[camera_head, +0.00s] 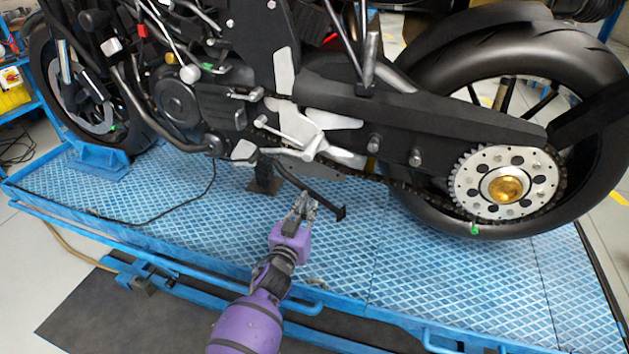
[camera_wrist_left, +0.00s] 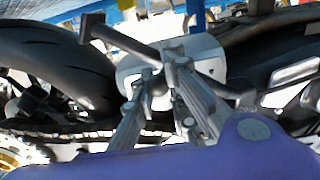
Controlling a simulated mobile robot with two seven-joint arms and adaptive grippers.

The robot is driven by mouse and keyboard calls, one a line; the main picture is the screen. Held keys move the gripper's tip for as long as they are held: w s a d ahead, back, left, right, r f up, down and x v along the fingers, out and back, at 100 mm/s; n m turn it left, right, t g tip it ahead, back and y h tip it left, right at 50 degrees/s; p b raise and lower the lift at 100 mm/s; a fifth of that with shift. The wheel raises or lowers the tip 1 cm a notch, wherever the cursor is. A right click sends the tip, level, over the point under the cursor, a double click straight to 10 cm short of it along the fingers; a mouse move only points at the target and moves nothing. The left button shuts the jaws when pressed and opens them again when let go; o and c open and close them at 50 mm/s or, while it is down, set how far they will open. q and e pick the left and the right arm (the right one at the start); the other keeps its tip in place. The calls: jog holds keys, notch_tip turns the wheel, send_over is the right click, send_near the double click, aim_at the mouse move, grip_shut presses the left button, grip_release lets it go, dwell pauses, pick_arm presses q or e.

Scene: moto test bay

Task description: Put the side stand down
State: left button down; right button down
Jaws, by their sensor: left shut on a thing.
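The motorcycle's side stand (camera_head: 322,198) is a thin dark bar with a small foot plate at its free end. It slants out from below the frame, down and to the right, over the blue lift platform. My left gripper (camera_head: 303,199), on a purple arm, is shut on the bar about midway along it. In the left wrist view, the side stand (camera_wrist_left: 122,41) runs across behind the fingertips (camera_wrist_left: 162,72), its foot at upper left; the fingers hide part of it. My right gripper is not in view.
The motorcycle (camera_head: 430,115) stands on the blue lift platform (camera_head: 400,270), its rear wheel at right. The rear sprocket (camera_head: 480,180) and chain are near. A black cable (camera_head: 180,208) lies on the platform. A blue rail handle (camera_head: 300,308) is at the front edge.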

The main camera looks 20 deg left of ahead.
pick_arm(q)
jog(key=shift+d+r, duration=0.2)
jog(key=shift+d, duration=0.05)
jog(key=shift+w+a, duration=0.1)
jog(key=shift+w+a+f+b, duration=0.35)
jog(key=shift+a+f+b, duration=0.4)
jog(key=shift+f+b, duration=0.15)
jog(key=shift+w+a+f, duration=0.1)
jog(key=shift+a+f, duration=0.05)
jog(key=shift+a, duration=0.05)
jog(key=shift+a+f, duration=0.1)
jog(key=shift+a, duration=0.05)
jog(key=shift+w+a+f+b, duration=0.3)
jog(key=shift+a+f+b, duration=0.55)
jog(key=shift+b, duration=0.1)
jog(key=shift+f, duration=0.1)
